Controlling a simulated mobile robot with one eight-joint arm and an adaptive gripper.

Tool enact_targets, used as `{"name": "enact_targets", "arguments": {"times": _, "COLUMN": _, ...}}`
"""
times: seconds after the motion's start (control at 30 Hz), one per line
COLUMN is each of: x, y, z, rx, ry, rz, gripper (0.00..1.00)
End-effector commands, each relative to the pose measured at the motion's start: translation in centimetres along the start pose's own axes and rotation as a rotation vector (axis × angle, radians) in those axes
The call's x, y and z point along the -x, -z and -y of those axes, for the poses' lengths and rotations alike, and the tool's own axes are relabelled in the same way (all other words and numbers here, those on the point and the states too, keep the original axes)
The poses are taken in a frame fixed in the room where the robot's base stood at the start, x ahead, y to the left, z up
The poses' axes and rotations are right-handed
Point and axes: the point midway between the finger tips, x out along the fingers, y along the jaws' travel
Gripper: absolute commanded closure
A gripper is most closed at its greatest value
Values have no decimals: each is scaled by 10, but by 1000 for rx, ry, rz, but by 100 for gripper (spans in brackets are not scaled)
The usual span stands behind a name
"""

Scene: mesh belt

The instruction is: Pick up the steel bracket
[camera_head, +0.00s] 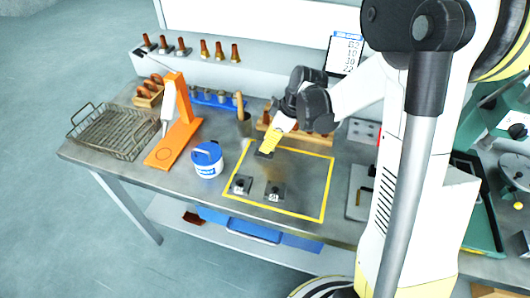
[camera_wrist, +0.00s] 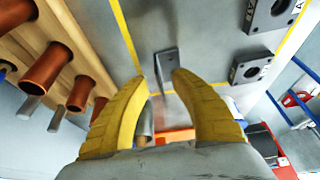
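The steel bracket is a small dark grey piece (camera_head: 263,155) on the table, inside the yellow-outlined area. In the wrist view the bracket (camera_wrist: 166,66) stands out as a narrow grey upright part between and just beyond the fingertips. My gripper (camera_head: 268,146) has yellow fingers and is right over the bracket, partly hiding it in the head view. I cannot tell how far down the fingertips reach.
Two labelled dark plates (camera_head: 241,184) (camera_head: 275,192) lie nearer the front of the yellow outline (camera_head: 322,203). A wooden rack (camera_wrist: 62,22) with copper-coloured cylinders (camera_wrist: 47,66) stands close beside my gripper. A blue-and-white tub (camera_head: 207,160), orange stand (camera_head: 172,145) and wire basket (camera_head: 108,133) are at left.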

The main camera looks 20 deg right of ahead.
Motion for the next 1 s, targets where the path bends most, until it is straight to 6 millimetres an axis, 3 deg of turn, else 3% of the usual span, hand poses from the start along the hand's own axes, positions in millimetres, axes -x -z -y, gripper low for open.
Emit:
{"name": "enact_targets", "arguments": {"times": 0.1, "x": -18, "y": -1, "z": 0, "rx": 2, "ry": 0, "rz": 0, "gripper": 71}}
{"name": "enact_targets", "arguments": {"times": 0.33, "x": -18, "y": 0, "z": 0, "rx": 0, "ry": 0, "rz": 0, "gripper": 72}}
{"name": "enact_targets", "arguments": {"times": 0.43, "x": -18, "y": 0, "z": 0, "rx": 0, "ry": 0, "rz": 0, "gripper": 100}}
{"name": "enact_targets", "arguments": {"times": 1.0, "x": -14, "y": 2, "z": 0, "rx": 0, "ry": 0, "rz": 1, "gripper": 100}}
